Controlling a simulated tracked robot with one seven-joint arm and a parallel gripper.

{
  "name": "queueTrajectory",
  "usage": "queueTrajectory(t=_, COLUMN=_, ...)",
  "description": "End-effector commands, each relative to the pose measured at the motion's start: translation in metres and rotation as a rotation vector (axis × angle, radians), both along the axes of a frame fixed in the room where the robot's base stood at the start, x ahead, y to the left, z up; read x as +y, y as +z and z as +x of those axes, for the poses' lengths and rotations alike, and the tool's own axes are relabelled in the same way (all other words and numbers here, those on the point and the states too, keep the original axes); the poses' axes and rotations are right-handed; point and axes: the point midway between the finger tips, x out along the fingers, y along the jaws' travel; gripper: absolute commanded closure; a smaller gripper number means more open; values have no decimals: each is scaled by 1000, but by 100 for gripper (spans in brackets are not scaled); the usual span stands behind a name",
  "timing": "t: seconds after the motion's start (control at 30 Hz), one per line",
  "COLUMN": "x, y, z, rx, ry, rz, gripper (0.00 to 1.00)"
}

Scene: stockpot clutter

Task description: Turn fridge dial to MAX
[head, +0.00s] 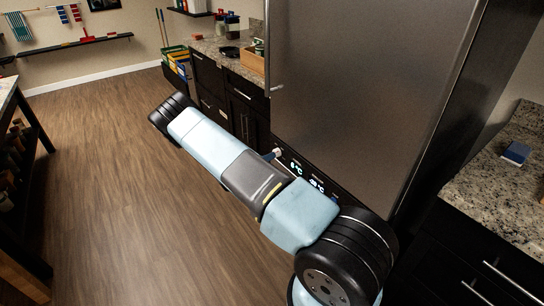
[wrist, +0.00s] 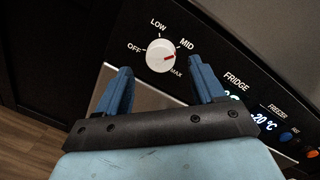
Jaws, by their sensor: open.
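The fridge dial (wrist: 158,52) is a white round knob on a black panel, with OFF, LOW, MID and MAX printed around it. Its red pointer faces right, between the MID and MAX labels. My gripper (wrist: 160,64) is open in the wrist view, its two blue fingers apart below the dial, one to each side. I see no finger closed on the dial, and cannot tell how far the fingertips are from the panel. In the head view my arm covers much of the panel, and a small pale shape, perhaps the dial (head: 278,153), shows beside it.
The tall steel fridge (head: 350,90) rises above the panel. FRIDGE and FREEZER displays (wrist: 265,121) and small coloured buttons (wrist: 286,136) lie to the dial's right. Granite counters flank the fridge, one bearing a blue sponge-like block (head: 516,153). The wood floor (head: 120,190) at left is clear.

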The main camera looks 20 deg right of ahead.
Motion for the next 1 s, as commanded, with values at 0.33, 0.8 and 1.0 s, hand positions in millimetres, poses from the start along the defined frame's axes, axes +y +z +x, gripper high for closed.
queueTrajectory(t=0.33, x=-35, y=0, z=10, rx=-1, ry=-1, rz=0, gripper=32)
queueTrajectory(t=0.8, x=-38, y=0, z=11, rx=0, ry=-1, rz=1, gripper=43)
queueTrajectory(t=1.0, x=-38, y=0, z=11, rx=0, ry=-1, rz=1, gripper=62)
